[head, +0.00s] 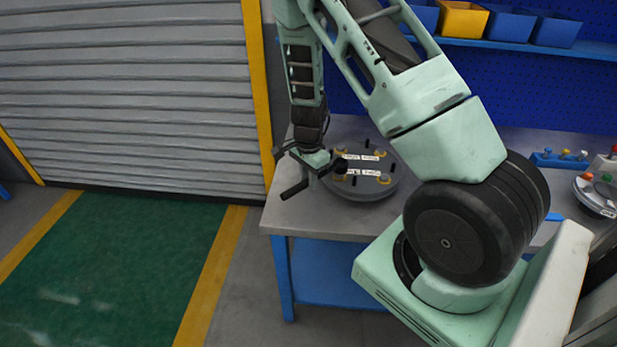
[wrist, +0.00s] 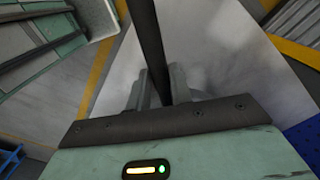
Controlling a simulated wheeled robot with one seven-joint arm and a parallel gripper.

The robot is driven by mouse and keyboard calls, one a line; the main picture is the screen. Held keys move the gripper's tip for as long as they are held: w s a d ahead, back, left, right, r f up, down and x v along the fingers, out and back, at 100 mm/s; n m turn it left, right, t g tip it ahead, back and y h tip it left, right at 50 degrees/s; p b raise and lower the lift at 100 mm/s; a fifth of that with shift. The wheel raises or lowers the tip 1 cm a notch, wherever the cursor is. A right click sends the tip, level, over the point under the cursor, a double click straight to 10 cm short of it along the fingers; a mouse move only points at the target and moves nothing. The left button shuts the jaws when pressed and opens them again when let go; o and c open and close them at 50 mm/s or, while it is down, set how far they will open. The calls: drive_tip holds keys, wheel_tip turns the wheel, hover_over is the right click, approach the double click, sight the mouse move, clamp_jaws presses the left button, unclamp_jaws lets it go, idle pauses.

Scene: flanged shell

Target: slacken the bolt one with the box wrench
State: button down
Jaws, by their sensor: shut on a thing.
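The flanged shell (head: 357,191) is a round grey disc on the bench, with several bolts in yellowish rings and small white labels on top. The labels are too small to read, so I cannot tell which is bolt one. My gripper (head: 322,167) is at the disc's left edge, low over it. It is shut on a dark bar, apparently the box wrench (head: 294,190), whose end sticks out toward the lower left. In the wrist view the dark bar (wrist: 151,40) runs up between the fingers (wrist: 160,88). The wrench's working end and its contact with any bolt cannot be made out.
The grey bench top (head: 290,215) has bare room left of and in front of the disc. Blue and yellow bins (head: 463,19) sit on a shelf behind. A blue holder with small coloured parts (head: 560,159) and a control box (head: 597,194) stand at the right.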

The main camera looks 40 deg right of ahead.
drive_tip(key=shift+f+b, duration=0.9)
drive_tip(key=shift+f, duration=0.25)
drive_tip(key=s+d+n+b, duration=0.6)
drive_tip(key=s+n+b, duration=0.2)
drive_tip(key=s+n, duration=0.3)
drive_tip(key=shift+s+d+f+n+b, duration=0.2)
drive_tip(key=shift+s+n+b, duration=0.2)
drive_tip(key=shift+n, duration=0.4)
idle(0.9)
drive_tip(key=shift+r, duration=0.15)
drive_tip(key=shift+d+r+p, duration=0.1)
drive_tip(key=shift+r+p, duration=2.5)
drive_tip(key=shift+r, duration=0.35)
